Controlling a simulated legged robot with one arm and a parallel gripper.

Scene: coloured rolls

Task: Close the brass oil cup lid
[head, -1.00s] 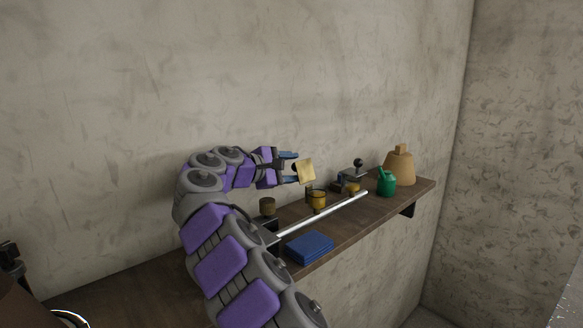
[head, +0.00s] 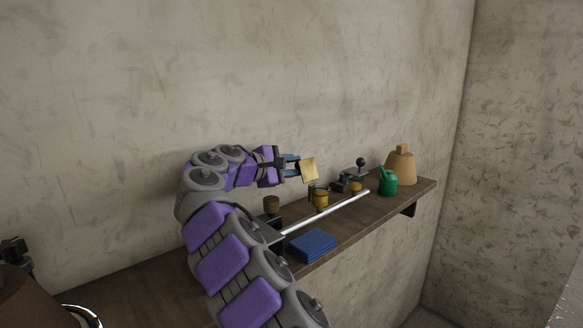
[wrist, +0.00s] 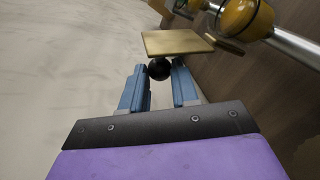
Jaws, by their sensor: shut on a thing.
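The brass lid (head: 310,169) is a square plate that stands raised and tilted above a brass oil cup (head: 320,199) on the pipe. In the wrist view the lid (wrist: 177,42) has a black ball knob (wrist: 159,69) on its near side. My gripper (head: 295,168) has its blue fingers closed on this knob, one on each side, as the wrist view (wrist: 160,80) shows. The cup's amber body (wrist: 238,16) is at the top right of the wrist view. The hinge between lid and cup is not clear.
A metal pipe (head: 325,215) runs along the wooden shelf (head: 345,230). A second brass cup (head: 355,187) and a black-knobbed part (head: 361,162) stand farther right, then a green can (head: 388,182) and a tan bell-shaped object (head: 400,166).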

